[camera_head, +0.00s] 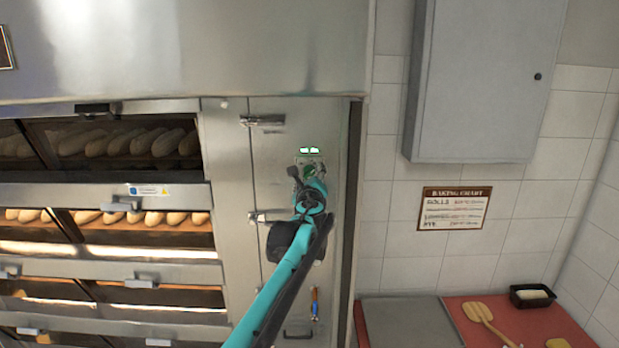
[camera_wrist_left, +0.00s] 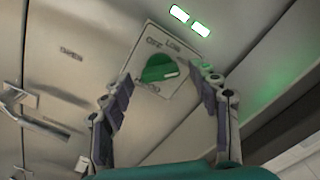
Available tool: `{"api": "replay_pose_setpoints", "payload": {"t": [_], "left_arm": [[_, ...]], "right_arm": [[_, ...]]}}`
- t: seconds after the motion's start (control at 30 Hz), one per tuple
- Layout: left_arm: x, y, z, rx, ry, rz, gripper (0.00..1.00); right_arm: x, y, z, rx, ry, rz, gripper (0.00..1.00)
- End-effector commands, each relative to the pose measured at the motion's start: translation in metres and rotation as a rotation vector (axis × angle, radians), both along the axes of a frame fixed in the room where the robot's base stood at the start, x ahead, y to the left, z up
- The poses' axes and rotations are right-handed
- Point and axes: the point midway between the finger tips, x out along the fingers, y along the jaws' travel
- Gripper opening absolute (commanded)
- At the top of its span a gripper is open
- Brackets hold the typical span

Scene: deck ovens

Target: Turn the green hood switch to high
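The green hood switch (camera_wrist_left: 158,69) is a round knob with a white mark, on a pale plate (camera_wrist_left: 184,82) on the steel oven panel. In the left wrist view the plate's labels include OFF and LOW; a third is hard to read. The white mark points to the picture's right. My left gripper (camera_wrist_left: 162,80) is open, one finger on each side of the knob; I cannot tell whether either touches it. In the head view the gripper (camera_head: 309,184) is in front of the panel and partly hides the switch (camera_head: 309,170). My right gripper is not in view.
Two lit green indicators (camera_head: 310,151) sit above the switch. Metal door handles (camera_head: 262,121) stick out at the panel's left. Deck ovens with bread (camera_head: 120,143) fill the left. A grey wall cabinet (camera_head: 480,80) and a baking chart (camera_head: 455,208) hang at the right.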

Motion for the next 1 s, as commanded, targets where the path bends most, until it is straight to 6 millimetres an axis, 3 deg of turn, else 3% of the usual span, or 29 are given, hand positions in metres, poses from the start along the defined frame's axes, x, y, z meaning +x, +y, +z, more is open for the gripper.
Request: {"api": "replay_pose_setpoints", "payload": {"t": [0.23, 0.37, 0.8, 1.0], "left_arm": [[-0.001, 0.0, 0.001, 0.0, 0.0, 0.0, 0.6], [-0.012, 0.0, 0.001, 0.0, 0.0, 0.0, 0.6], [-0.098, 0.0, 0.0, 0.0, 0.0, -0.001, 0.6], [-0.117, 0.0, 0.0, 0.0, 0.0, 0.0, 0.6]], "right_arm": [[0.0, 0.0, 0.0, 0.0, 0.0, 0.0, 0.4], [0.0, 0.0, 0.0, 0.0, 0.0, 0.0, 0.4], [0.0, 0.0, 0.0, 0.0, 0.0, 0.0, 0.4], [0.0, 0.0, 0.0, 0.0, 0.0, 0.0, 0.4]]}}
